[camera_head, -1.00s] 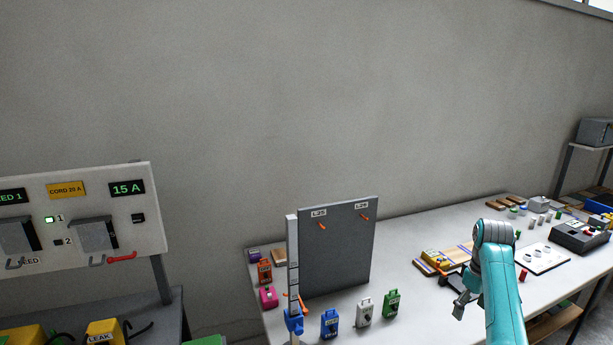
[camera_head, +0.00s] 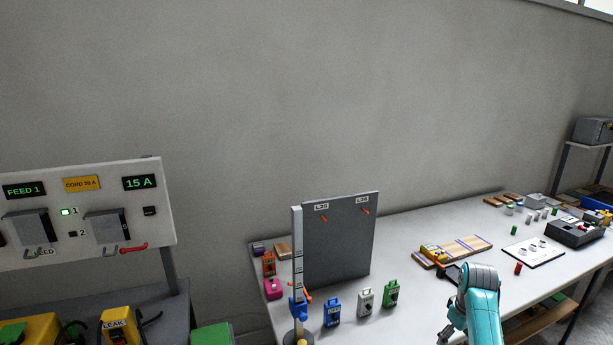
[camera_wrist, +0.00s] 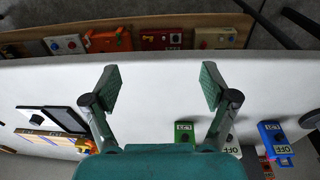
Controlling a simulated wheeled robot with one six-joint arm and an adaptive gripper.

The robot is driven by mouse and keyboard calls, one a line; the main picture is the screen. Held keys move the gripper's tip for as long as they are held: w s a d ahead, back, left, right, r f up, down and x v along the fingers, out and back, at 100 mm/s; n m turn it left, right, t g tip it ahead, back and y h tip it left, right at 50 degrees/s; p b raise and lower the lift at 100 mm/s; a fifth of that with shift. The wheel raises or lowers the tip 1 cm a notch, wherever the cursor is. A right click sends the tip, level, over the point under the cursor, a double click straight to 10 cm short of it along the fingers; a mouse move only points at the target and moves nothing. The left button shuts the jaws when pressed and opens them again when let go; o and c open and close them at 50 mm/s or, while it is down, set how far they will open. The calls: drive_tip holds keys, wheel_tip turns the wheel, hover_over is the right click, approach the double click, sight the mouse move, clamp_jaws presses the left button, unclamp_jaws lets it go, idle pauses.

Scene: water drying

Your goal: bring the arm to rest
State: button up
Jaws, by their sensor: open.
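My gripper (camera_wrist: 158,88) is open and empty in the wrist view, its two green-padded fingers spread wide over the white table top (camera_wrist: 160,110). In the head view my teal arm (camera_head: 480,310) is folded low at the front of the table (camera_head: 420,225), and the fingers are mostly hidden or cut off by the lower edge. Nothing is between the fingers. A green padlock-like block (camera_wrist: 184,132) and a blue one (camera_wrist: 275,138) lie below the gripper in the wrist view, apart from it.
A grey board (camera_head: 340,240) with hooks stands left of the arm. Blue (camera_head: 332,312), white (camera_head: 364,298) and green (camera_head: 390,294) blocks stand before it. A wooden board (camera_head: 465,248) lies behind the arm. A switch panel (camera_head: 85,215) is far left. A shelf with boxes (camera_wrist: 150,38) shows under the table edge.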

drive_tip(key=s+a+f+t, duration=0.2)
drive_tip(key=s+a+f, duration=0.25)
drive_tip(key=f, duration=0.45)
drive_tip(key=s+a+f+t, duration=0.1)
drive_tip(key=s+a+f, duration=0.2)
drive_tip(key=s+f, duration=0.45)
drive_tip(key=s+a+f+m+t, duration=0.1)
drive_tip(key=s+a+f+t, duration=0.15)
drive_tip(key=s, duration=0.45)
drive_tip(key=s+a+f+t, duration=0.1)
drive_tip(key=s+a, duration=0.3)
drive_tip(key=s, duration=0.4)
drive_tip(key=s+a+f+m+t, duration=0.1)
drive_tip(key=s+a+f+t, duration=0.1)
drive_tip(key=s+a, duration=0.35)
drive_tip(key=s+a+r+m+t, duration=0.1)
drive_tip(key=s+r+t, duration=0.4)
drive_tip(key=s+r, duration=2)
drive_tip(key=shift+a+r+m, duration=0.3)
drive_tip(key=shift+a+r, duration=0.5)
drive_tip(key=shift+r, duration=0.15)
